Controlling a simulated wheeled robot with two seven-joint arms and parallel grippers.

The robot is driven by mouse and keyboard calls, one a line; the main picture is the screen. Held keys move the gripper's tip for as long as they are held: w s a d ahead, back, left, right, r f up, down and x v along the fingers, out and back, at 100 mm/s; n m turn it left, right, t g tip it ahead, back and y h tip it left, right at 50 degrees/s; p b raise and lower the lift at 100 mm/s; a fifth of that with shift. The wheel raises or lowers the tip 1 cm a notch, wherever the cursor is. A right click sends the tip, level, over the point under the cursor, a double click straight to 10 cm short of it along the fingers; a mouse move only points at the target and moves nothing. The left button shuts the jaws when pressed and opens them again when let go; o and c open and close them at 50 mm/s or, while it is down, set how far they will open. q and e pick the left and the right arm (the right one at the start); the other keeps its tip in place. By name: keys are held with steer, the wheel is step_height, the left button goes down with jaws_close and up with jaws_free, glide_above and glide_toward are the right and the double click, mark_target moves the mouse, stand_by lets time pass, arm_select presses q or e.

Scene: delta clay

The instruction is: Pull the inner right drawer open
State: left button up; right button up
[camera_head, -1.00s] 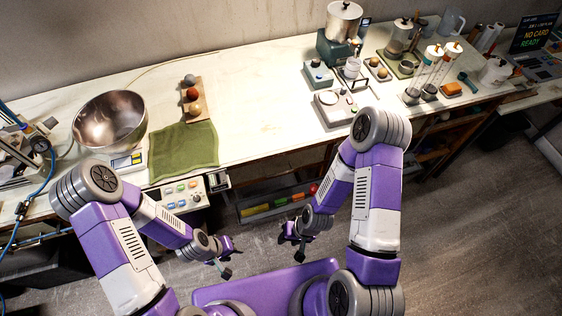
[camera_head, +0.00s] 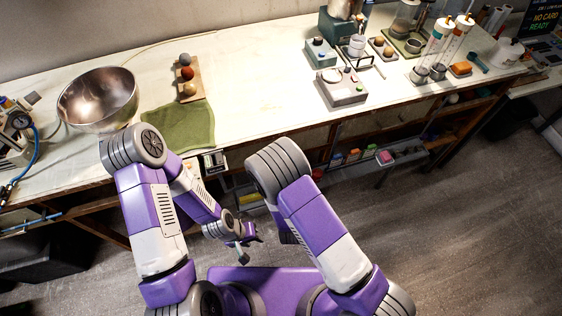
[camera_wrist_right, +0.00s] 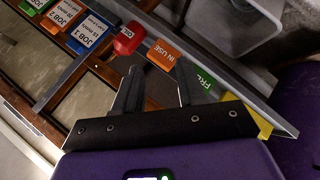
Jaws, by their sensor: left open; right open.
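My left gripper (camera_head: 250,249) is open and empty, below the bench front in the head view. My right gripper (camera_wrist_right: 160,66) is open in the right wrist view, with nothing between its dark fingers. In the head view it is hidden behind my right arm.
The bench (camera_head: 250,100) carries a steel bowl (camera_head: 98,98), a green cloth (camera_head: 178,128) and a grey device (camera_head: 341,88). Under it, a shelf (camera_head: 410,155) holds small coloured items. Open floor (camera_head: 450,240) lies at the right.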

steer(key=w+a+r+n+t+b, duration=0.35)
steer(key=a+r+n+t, duration=0.4)
steer(key=r, duration=0.25)
steer(key=shift+t+y, duration=0.35)
steer(key=shift+y, duration=0.05)
steer(key=w, duration=0.7)
steer(key=shift+w+d+f+b, duration=0.1)
steer(key=shift+w+f+b, duration=0.05)
steer(key=shift+w+b, duration=0.15)
jaws_close()
